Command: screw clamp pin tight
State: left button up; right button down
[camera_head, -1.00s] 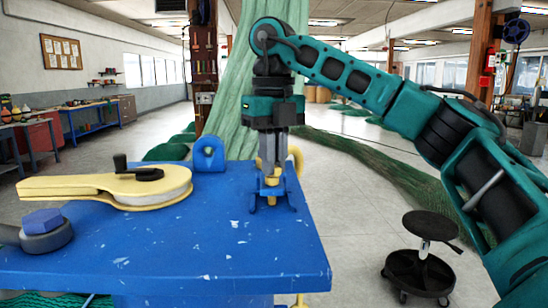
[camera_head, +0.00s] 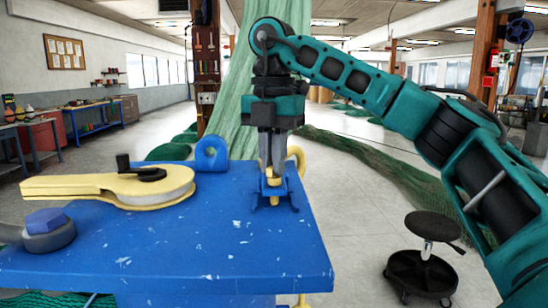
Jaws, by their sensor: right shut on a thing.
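My right gripper (camera_head: 273,174) points straight down over the back right corner of the blue bench top. It is shut on the top of the yellow clamp pin (camera_head: 274,200), which stands upright in a small blue clamp bracket (camera_head: 289,207). The fingers hide most of the pin's head, and I cannot tell how deep the pin sits. A yellow curved part (camera_head: 299,158) shows just behind and to the right of the fingers. My left gripper is out of view.
On the blue bench (camera_head: 200,255) lie a yellow tool with a black crank (camera_head: 75,187) and a grey ring with a blue hex head (camera_head: 47,232). A blue eye lug (camera_head: 211,154) stands at the back edge. A black stool (camera_head: 433,226) is at right.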

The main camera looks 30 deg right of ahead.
jog(key=m, duration=0.6)
jog(key=shift+w+r+m, duration=0.15)
jog(key=shift+r+m, duration=0.1)
jog(key=shift+m, duration=0.05)
jog(key=m, duration=0.6)
jog(key=shift+w, duration=0.15)
jog(key=c, duration=1.2)
grip_release()
jog(key=shift+f, duration=0.15)
notch_tip(320, 180, up, 13)
jog(key=shift+f, duration=0.1)
